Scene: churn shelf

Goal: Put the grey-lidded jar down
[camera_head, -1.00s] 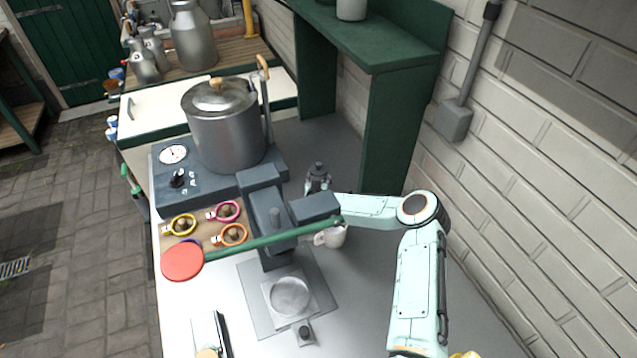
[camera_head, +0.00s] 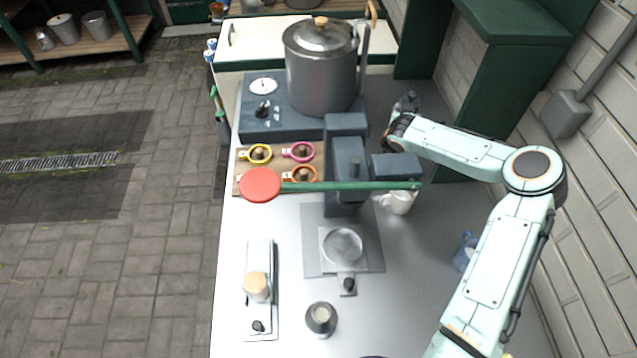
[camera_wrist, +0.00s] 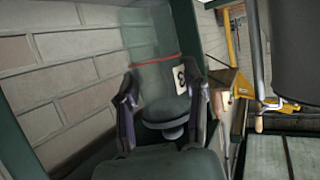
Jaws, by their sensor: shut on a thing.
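In the wrist view, my gripper (camera_wrist: 160,103) has one finger on each side of a see-through, greenish jar (camera_wrist: 158,82) and is shut on it. The jar has a thin red band and a white label with a dark mark. A grey round part shows at its lower end, but I cannot tell if this is the lid. In the head view, my gripper (camera_head: 404,104) is right of the big steel pot, by the green shelf's foot. The jar cannot be made out there, and I cannot tell whether it touches a surface.
The steel pot (camera_head: 320,75) stands on a dark base with a dial. A white cup (camera_head: 398,202) and a blue mug (camera_head: 465,252) stand nearby. The green shelf (camera_head: 500,80) is close.

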